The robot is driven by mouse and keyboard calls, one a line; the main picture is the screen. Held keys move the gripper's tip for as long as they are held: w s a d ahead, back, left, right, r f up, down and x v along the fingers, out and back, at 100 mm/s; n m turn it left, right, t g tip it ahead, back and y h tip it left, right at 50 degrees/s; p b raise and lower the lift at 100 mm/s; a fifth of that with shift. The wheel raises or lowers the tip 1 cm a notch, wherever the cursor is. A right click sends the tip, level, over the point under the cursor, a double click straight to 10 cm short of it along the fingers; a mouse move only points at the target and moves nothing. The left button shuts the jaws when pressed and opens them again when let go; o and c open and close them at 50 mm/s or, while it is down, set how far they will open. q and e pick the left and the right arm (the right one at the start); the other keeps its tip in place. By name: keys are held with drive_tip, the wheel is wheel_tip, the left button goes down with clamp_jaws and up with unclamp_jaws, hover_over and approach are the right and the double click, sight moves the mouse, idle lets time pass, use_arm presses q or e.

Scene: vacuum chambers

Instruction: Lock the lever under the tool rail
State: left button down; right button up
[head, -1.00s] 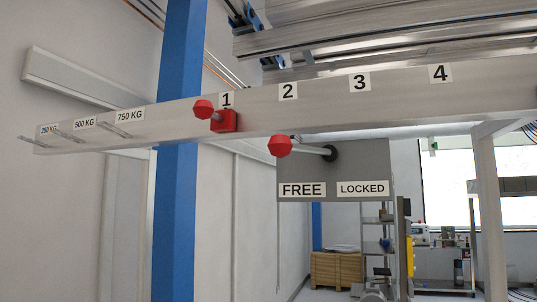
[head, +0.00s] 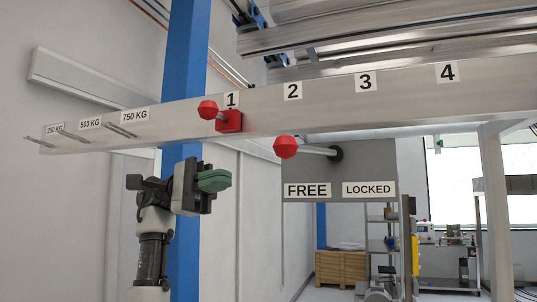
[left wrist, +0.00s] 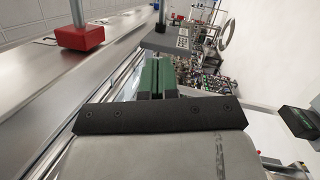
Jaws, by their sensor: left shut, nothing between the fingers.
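The lever (head: 317,150) has a red knob (head: 286,147) on a grey rod. It points left from a dark pivot on a grey plate (head: 370,170) under the tool rail (head: 300,118). The knob is above the FREE label (head: 307,190); the LOCKED label (head: 369,188) is to its right. My left gripper (head: 214,180), with green fingers, is shut and empty. In the head view it appears left of the knob and lower, apart from it. Its fingers also show in the left wrist view (left wrist: 152,78), with the labelled plate (left wrist: 160,42) beyond. My right gripper is not seen.
A red block with a red knob (head: 229,121) sits on the rail below number 1. Thin pegs (head: 75,136) stick out at the rail's left end. A blue post (head: 184,240) stands behind my left gripper. A wooden crate (head: 340,267) is far back.

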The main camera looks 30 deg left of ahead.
use_arm(q)
drive_tip(key=shift+s+a+r+m+y, duration=0.3)
drive_tip(key=shift+s+a+m, duration=0.1)
drive_tip(key=shift+s, duration=0.2)
drive_tip(key=shift+d, duration=0.1)
drive_tip(key=p, duration=0.3)
approach(307, 150)
drive_tip(key=w+d, duration=0.1)
drive_tip(key=w, duration=0.1)
drive_tip(key=s+d, duration=0.1)
drive_tip(key=s+d+r+p, duration=0.1)
drive_tip(key=d, duration=0.1)
drive_tip(key=shift+s+d, duration=0.15)
drive_tip(key=shift+s, duration=0.15)
drive_tip(key=shift+s+f, duration=0.1)
